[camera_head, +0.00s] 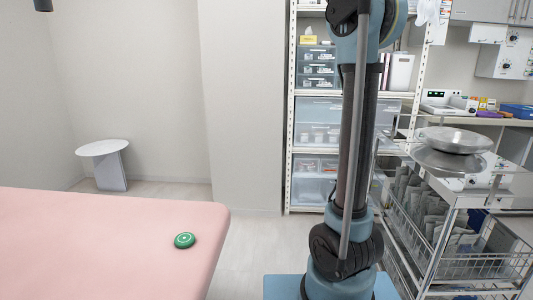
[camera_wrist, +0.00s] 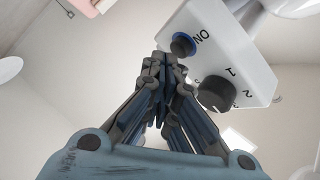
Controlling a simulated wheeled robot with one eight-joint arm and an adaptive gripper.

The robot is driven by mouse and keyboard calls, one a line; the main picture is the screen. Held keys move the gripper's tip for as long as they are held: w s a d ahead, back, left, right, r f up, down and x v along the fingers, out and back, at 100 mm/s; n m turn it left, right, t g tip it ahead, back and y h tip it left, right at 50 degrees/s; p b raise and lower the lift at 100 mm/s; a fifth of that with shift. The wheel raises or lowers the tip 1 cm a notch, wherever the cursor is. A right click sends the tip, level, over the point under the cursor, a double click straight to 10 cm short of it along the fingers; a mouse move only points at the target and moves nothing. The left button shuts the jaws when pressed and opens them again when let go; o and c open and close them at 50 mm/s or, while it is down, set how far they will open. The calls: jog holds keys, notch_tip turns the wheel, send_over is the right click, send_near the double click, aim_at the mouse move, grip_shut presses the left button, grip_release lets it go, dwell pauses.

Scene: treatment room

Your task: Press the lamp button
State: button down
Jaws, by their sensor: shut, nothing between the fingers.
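In the wrist view a white control box (camera_wrist: 225,28) hangs at the upper right, seen tilted. It bears a round dark button with a blue ring (camera_wrist: 183,45) beside the word "ON". Below and right of it is a black dial (camera_wrist: 214,95) with numbers around it. My gripper (camera_wrist: 162,60) is shut and empty. Its fingertips appear just left of and below the button in the picture; I cannot tell whether they touch it. In the head view my arm stands upright, and neither its gripper nor the box shows.
A wire cart with metal bowls (camera_head: 453,140) stands close right of my arm. A shelf unit (camera_head: 291,130) is behind. A small white table (camera_head: 103,148) stands far left.

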jog(key=shift+s+a, duration=0.2)
jog(key=shift+s, duration=0.15)
dwell(0.5)
jog(key=shift+w, duration=0.1)
jog(key=shift+w+d, duration=0.45)
jog(key=shift+w, duration=0.2)
jog(key=shift+w, duration=0.1)
jog(key=w+d, duration=0.2)
jog(key=w, duration=0.1)
jog(key=w+d, duration=0.1)
jog(key=w, duration=0.1)
dwell(0.6)
